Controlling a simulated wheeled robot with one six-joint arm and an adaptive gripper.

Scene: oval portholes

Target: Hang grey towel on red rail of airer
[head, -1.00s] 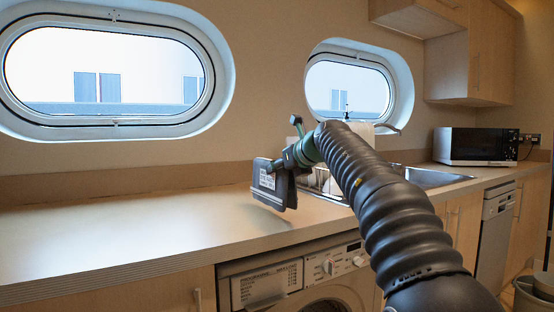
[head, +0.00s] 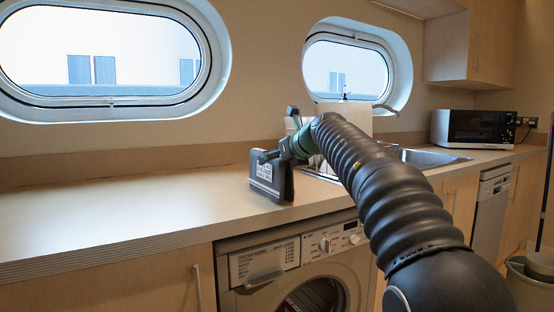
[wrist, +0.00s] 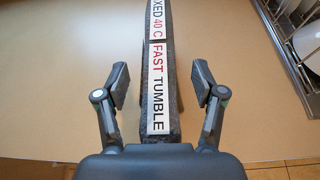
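In the wrist view my gripper (wrist: 160,85) has its two fingers spread wide. A narrow dark grey, rough-looking strip (wrist: 158,137) runs between them, with a gap on each side. It carries white labels reading "FAST TUMBLE" and, partly cut off, "40 C". It looks like the folded edge of the grey towel, but I cannot be sure. In the head view a dark block with a white label (head: 268,178) is at the end of my arm, close above the counter. No airer or red rail is in view.
The wooden counter (head: 110,210) is bare to the left. A washing machine (head: 265,290) sits under it. A sink (head: 430,158), dish rack (wrist: 283,55) and microwave (head: 473,128) are to the right. Two portholes are in the wall.

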